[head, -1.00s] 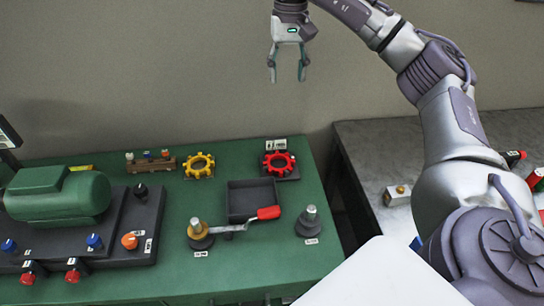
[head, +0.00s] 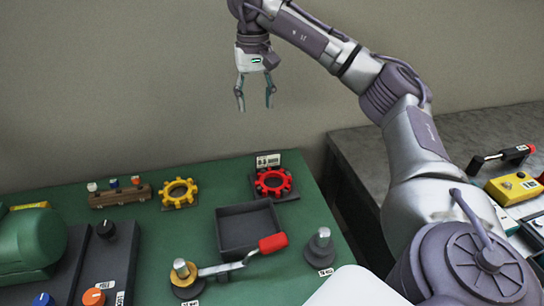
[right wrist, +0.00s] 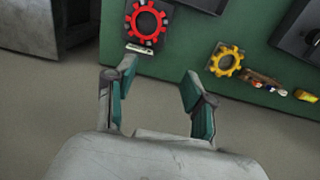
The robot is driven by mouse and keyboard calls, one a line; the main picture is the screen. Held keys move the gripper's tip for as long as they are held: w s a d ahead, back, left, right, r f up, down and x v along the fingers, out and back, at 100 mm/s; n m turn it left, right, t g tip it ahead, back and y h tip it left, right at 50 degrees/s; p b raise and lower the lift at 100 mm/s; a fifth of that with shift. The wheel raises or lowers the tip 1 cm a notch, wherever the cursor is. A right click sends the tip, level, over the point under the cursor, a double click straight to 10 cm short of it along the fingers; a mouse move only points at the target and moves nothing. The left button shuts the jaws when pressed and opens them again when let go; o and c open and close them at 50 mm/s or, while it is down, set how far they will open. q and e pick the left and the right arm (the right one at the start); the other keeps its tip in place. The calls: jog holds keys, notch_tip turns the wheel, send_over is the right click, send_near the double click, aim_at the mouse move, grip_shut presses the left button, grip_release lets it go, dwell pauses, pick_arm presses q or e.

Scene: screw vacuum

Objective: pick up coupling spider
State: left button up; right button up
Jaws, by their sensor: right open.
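Two toothed rings that look like coupling spiders lie at the back of the green bench (head: 225,167). The red ring (head: 273,182) sits on a dark labelled plate; the yellow ring (head: 180,193) lies to its left. Both also show in the right wrist view, red (right wrist: 145,21) and yellow (right wrist: 226,61). My right gripper (head: 255,106) is open and empty, pointing down, high above the back of the bench. In the right wrist view its fingers (right wrist: 158,82) are apart, with both rings beyond them. My left gripper is not in view.
A black tray (head: 246,229) lies in front of the rings, with a red-handled lever (head: 240,262) and metal posts before it. A row of small knobs (head: 120,194) and a green motor (head: 30,246) are at left. A grey table stands right.

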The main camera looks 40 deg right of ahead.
pick_arm(q)
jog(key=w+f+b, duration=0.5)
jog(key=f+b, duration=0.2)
jog(key=b, duration=0.2)
pick_arm(e)
send_over(259, 179)
jog(key=s+a, duration=0.1)
notch_tip(259, 179, down, 11)
jog(key=f+b, duration=0.1)
jog(key=f, duration=0.4)
jog(key=f+b, duration=0.1)
jog(key=f, duration=0.1)
jog(key=shift+s+f+b, duration=0.25)
jog(key=shift+f+b, duration=0.05)
jog(key=shift+f, duration=0.05)
jog(key=shift+s+a+f+b, duration=0.15)
jog(key=shift+f+b, duration=0.1)
jog(key=shift+f, duration=1.3)
jog(key=shift+w+a+f+b, duration=0.1)
jog(key=shift+f+b, duration=0.1)
jog(key=shift+f, duration=1.3)
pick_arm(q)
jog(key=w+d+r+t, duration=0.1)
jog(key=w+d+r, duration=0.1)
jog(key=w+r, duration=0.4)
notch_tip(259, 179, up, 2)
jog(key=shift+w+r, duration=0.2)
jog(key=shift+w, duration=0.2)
pick_arm(e)
jog(key=shift+s, duration=0.1)
